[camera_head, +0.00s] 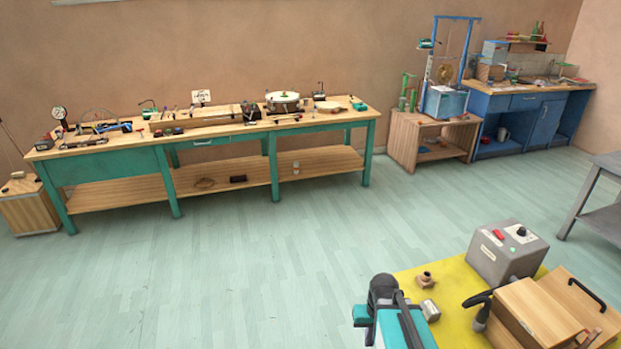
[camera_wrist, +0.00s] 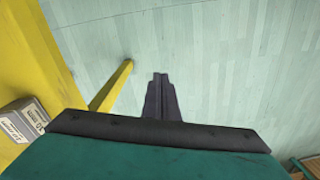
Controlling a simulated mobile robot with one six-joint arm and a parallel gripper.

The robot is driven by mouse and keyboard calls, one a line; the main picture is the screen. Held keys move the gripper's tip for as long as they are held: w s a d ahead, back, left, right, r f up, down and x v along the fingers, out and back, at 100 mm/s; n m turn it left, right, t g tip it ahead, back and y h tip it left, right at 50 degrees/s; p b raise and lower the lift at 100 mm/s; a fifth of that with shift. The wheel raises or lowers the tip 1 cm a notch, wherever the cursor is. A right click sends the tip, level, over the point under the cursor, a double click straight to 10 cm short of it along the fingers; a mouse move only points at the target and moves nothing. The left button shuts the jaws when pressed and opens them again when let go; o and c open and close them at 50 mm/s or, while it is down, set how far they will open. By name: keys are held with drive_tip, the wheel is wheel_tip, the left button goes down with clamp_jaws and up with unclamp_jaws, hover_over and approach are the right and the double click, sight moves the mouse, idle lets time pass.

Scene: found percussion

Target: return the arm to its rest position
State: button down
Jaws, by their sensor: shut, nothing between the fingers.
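My gripper (camera_wrist: 161,92) shows in the wrist view with its two dark fingers together and nothing between them. It points down over bare pale green floor, to the right of a yellow table's edge. In the head view, a teal and black part of my arm stands at the bottom, overlapping the left side of the yellow table (camera_head: 459,327). The fingertips cannot be made out there.
On the yellow table are a grey box (camera_head: 507,254) with a red button, a wooden box (camera_head: 535,312) and small metal parts. A green workbench (camera_head: 110,166) stands along the wall. Open floor (camera_head: 250,275) lies between.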

drive_tip(key=s+a+f+g+b, duration=0.1)
drive_tip(key=s+f+g+b, duration=0.5)
drive_tip(key=s+f, duration=2)
drive_tip(key=b+x, duration=0.2)
drive_tip(key=b, duration=0.2)
drive_tip(key=shift+f, duration=0.4)
